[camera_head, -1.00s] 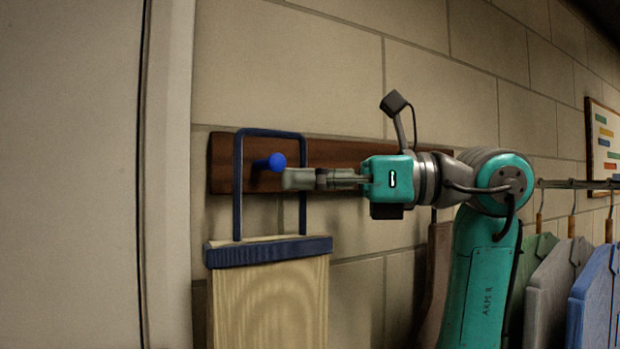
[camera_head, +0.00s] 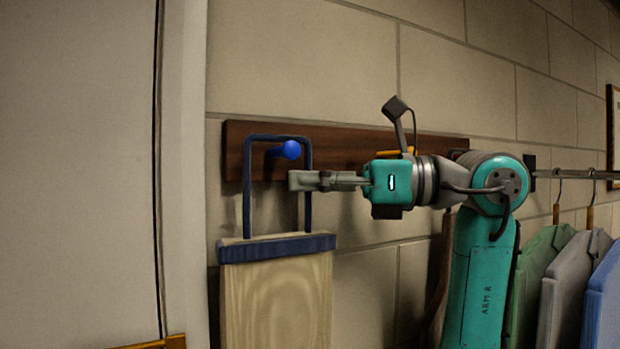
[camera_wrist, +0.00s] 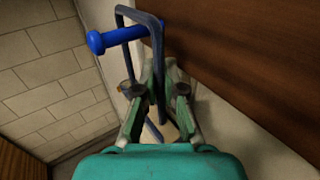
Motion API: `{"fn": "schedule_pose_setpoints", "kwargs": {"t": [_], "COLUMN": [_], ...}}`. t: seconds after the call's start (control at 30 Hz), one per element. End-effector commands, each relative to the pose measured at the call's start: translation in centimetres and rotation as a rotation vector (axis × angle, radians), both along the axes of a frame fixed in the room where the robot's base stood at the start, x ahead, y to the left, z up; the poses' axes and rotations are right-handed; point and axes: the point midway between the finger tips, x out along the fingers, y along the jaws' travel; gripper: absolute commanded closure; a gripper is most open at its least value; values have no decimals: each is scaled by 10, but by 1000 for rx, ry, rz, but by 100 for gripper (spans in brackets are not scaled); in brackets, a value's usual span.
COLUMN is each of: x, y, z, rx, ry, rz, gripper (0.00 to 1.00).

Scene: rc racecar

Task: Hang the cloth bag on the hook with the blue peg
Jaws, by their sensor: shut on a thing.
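The cloth bag (camera_head: 276,300) has a cream body, a navy band at its top and a stiff navy loop handle (camera_head: 247,190). It hangs upright, its lower end out of frame. The blue peg (camera_head: 291,150) sticks out from a dark wooden board (camera_head: 345,145). In the head view the peg's knob shows inside the loop, a little below its top bar. In the wrist view the peg (camera_wrist: 97,42) crosses the loop just under its top. My gripper (camera_head: 303,181) is shut on the right side of the handle, below the peg. I cannot tell whether the handle touches the peg.
An orange piece (camera_head: 397,151) shows on the board behind my arm. A rail with several hanging garments (camera_head: 575,270) is at the right. A pale door or panel (camera_head: 80,170) stands at the left.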

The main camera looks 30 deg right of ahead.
Motion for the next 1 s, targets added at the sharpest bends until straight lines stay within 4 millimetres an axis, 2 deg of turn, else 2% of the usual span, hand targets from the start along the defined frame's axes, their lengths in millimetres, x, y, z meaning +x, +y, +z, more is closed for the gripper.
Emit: {"fn": "schedule_pose_setpoints", "kwargs": {"t": [0.4,0.53,0.57,1.0], "x": [0,0,0,-1], "y": [0,0,0,-3], "z": [0,0,0,0], "rx": [0,0,0,1], "ry": [0,0,0,1], "rz": [0,0,0,-2], "gripper": [100,64,63,63]}}
